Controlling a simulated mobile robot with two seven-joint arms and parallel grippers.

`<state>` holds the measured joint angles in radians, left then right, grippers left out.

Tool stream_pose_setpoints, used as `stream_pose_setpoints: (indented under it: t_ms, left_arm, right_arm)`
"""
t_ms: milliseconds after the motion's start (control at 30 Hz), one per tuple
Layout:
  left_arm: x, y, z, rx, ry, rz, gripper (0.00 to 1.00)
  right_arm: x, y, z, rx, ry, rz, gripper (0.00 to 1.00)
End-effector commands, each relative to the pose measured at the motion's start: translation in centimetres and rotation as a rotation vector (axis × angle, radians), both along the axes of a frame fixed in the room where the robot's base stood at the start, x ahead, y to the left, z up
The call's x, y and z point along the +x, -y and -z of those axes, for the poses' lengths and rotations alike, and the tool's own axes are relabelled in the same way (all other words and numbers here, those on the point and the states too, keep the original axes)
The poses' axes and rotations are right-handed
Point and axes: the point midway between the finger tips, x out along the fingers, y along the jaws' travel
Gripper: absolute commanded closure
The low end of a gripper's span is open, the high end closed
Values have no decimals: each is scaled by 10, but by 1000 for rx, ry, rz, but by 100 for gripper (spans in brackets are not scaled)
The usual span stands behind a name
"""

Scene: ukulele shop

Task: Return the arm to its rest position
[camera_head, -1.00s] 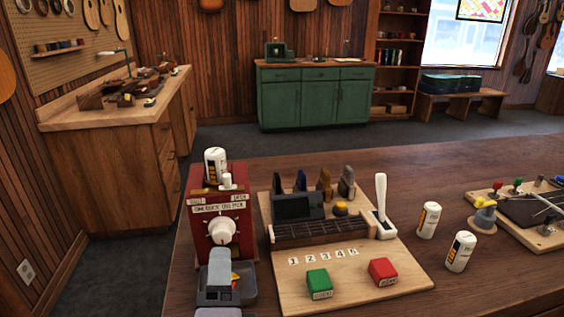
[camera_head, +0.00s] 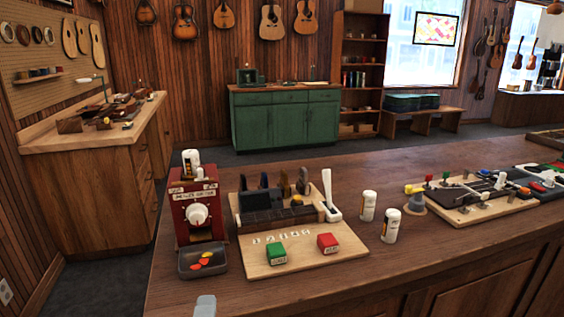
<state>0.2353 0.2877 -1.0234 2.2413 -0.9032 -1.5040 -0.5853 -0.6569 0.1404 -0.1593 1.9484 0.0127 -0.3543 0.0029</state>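Only a small grey tip shows at the bottom edge left of centre, and it seems to be part of my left gripper (camera_head: 205,306). It is in front of the table edge, below and apart from the dark tray (camera_head: 190,272) of the red machine (camera_head: 181,222). Whether its fingers are open or shut cannot be seen. The tray holds red and orange picks (camera_head: 205,260). My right gripper is out of view.
On the wooden table (camera_head: 330,285) are a board (camera_head: 262,267) with a green block (camera_head: 277,253), a red block (camera_head: 327,243) and a white lever (camera_head: 328,190). White bottles (camera_head: 391,225) stand right of it. Another board (camera_head: 480,210) lies further right. The front right tabletop is clear.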

Motion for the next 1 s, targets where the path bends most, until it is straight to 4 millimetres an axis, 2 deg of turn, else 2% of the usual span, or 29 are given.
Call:
stream_pose_setpoints:
  t_ms: [33,267,467,600,700,800,1000]
  left_arm:
    - [2,1,19,-53,-51,14,40]
    - [-3,4,111,-424,-273,55,40]
    - [-34,-16,192,-861,-417,-38,40]
    - [-65,-45,234,-1153,-440,-168,40]
    - [-85,-67,254,-1306,-420,-259,40]
    - [-99,-84,264,-1404,-391,-323,40]
    - [-107,-96,269,-1465,-364,-362,40]
  right_arm:
    - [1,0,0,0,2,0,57]
    - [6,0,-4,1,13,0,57]
    - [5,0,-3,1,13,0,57]
    - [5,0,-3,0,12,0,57]
    - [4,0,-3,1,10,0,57]
    - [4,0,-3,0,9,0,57]
    - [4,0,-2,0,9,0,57]
